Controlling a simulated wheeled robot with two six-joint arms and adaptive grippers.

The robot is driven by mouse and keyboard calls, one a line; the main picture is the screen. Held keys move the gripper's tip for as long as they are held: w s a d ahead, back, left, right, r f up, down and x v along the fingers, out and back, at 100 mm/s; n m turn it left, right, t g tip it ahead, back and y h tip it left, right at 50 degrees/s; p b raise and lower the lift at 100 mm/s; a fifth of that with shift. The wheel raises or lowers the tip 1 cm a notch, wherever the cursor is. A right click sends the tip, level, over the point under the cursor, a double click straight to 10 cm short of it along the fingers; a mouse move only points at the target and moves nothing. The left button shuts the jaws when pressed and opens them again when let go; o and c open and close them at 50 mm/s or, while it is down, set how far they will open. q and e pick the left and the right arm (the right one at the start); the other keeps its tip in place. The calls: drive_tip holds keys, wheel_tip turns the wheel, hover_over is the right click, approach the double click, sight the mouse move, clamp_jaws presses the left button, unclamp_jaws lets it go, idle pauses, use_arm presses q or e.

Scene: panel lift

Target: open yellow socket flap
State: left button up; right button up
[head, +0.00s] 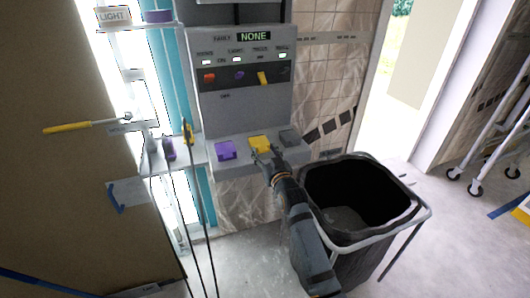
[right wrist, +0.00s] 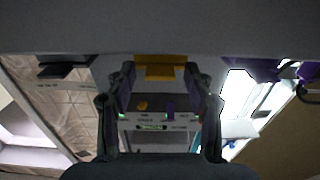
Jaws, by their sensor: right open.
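The yellow socket flap (head: 260,143) is on the ledge below the control panel, between a purple socket flap (head: 225,150) and a grey one (head: 289,137). It looks lowered like its neighbours. My right gripper (head: 265,157) is at its front edge, and I cannot tell whether they touch. In the right wrist view, the yellow flap (right wrist: 160,66) shows between the tips of my open right gripper (right wrist: 160,76), with nothing held. My left gripper is not in view.
The panel (head: 243,85) has red, purple and yellow controls and a display reading NONE. A black bin (head: 375,235) stands close at the right of my right arm. A shelf (head: 170,162) with bottles and hanging tools is at the left. Open floor (head: 465,240) lies right.

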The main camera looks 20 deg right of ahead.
clamp_jaws()
idle(0.3)
drive_tip(key=shift+r, duration=0.1)
